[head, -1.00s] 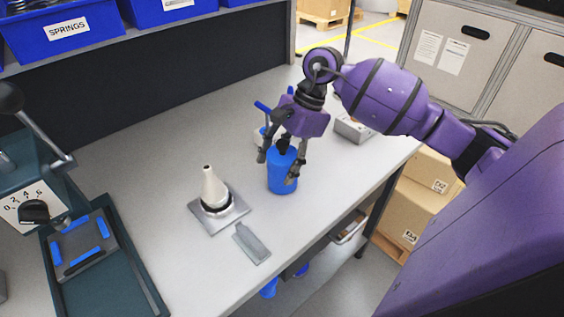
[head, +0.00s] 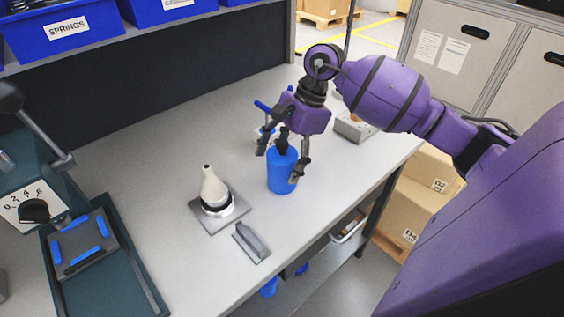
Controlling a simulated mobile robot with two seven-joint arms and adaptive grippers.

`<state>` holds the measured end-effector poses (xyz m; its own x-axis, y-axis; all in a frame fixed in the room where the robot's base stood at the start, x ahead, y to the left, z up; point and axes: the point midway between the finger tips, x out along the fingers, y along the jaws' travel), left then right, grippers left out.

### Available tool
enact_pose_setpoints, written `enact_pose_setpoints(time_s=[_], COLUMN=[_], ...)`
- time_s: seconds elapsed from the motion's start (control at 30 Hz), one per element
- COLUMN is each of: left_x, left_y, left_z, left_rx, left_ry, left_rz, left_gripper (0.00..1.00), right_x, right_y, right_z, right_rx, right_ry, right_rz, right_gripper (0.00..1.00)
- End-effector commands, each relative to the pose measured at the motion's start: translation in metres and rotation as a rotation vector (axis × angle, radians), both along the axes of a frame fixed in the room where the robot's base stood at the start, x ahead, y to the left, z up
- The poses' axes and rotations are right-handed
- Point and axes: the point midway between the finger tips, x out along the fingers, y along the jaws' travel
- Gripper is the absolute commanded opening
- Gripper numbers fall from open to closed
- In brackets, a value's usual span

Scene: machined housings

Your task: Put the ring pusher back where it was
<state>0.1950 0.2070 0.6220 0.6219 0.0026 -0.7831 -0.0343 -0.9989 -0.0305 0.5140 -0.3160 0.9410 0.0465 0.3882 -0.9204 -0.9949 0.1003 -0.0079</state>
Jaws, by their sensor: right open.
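The ring pusher, which I take to be the blue cylinder (head: 282,175) with a dark knob on top, stands upright on the bench in the middle of the head view. My right gripper (head: 280,161) is above it with its fingers spread to either side of the knob and upper body. It is open, and one fingertip overlaps the cylinder's right side; I cannot tell whether it touches. A pale cone (head: 213,188) stands in a ringed housing on a square metal plate (head: 233,217), left of the pusher. My left gripper is not in view.
A small grey metal part (head: 251,243) lies in front of the plate. A blue-handled tool (head: 263,107) and a grey box (head: 353,128) are behind the pusher. A dark green press with a tray (head: 135,262) stands at left. The bench (head: 150,165) is clear behind the cone.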

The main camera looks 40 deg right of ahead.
Motion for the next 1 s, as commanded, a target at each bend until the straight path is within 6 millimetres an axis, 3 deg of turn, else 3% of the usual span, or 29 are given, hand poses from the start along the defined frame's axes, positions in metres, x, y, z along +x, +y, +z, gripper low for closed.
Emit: enact_pose_setpoints(time_s=[0.5, 0.7, 1.0], left_x=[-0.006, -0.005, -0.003], left_y=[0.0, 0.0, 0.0], left_z=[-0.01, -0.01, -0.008], left_rx=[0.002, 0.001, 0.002], left_ry=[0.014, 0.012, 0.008], left_rz=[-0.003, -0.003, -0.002], left_gripper=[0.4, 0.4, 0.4], right_x=[-0.004, -0.005, -0.005], right_y=[-0.039, -0.044, -0.044], right_z=[0.091, 0.104, 0.105], right_rx=[-0.003, -0.001, -0.001], right_ry=[0.0, 0.0, 0.0], right_rz=[-0.001, 0.0, 0.0], right_gripper=[0.75, 0.75, 0.75])
